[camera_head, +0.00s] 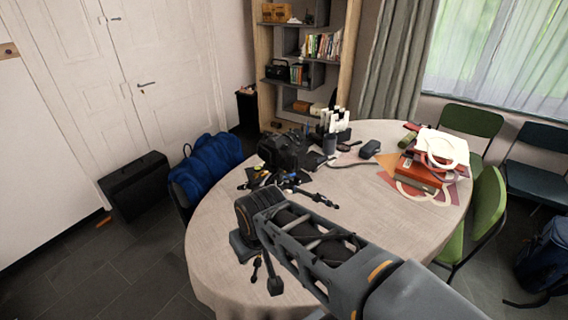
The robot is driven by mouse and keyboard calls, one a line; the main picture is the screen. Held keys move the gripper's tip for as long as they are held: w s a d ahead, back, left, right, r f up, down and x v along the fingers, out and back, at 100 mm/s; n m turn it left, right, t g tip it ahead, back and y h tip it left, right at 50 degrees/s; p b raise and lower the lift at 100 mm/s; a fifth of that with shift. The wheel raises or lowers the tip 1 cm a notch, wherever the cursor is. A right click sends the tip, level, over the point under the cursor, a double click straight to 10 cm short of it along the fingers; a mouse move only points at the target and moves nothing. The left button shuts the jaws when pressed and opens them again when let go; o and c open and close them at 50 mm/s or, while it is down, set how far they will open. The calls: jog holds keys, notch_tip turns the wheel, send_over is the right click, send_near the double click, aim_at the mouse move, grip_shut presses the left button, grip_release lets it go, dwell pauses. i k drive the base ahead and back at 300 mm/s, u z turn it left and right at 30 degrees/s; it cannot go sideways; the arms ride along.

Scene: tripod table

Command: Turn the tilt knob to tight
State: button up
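A black camera (287,150) sits on the round table, at the far left of its top. Below it is a dark tripod head (285,180) with small blue and yellow parts, and a thin dark bar with a thicker end (319,198) sticks out to the right. The tilt knob is too small to tell apart from these parts. My arm reaches in from the lower right and ends in a dark round joint just in front of the tripod head.
The round table (375,215) has a pale cloth. A stack of red boxes (418,176) with a white ring-shaped item stands at its right. White bottles (335,122) and a dark mouse-like item (369,149) lie farther back. Green chairs (485,220) and a blue bag (207,165) flank the table.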

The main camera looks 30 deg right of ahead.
aim_at(297, 180)
jog(key=z, duration=0.9)
jog(key=k, duration=0.5)
jog(key=u, duration=0.35)
jog(key=i, duration=0.45)
jog(key=z, duration=0.05)
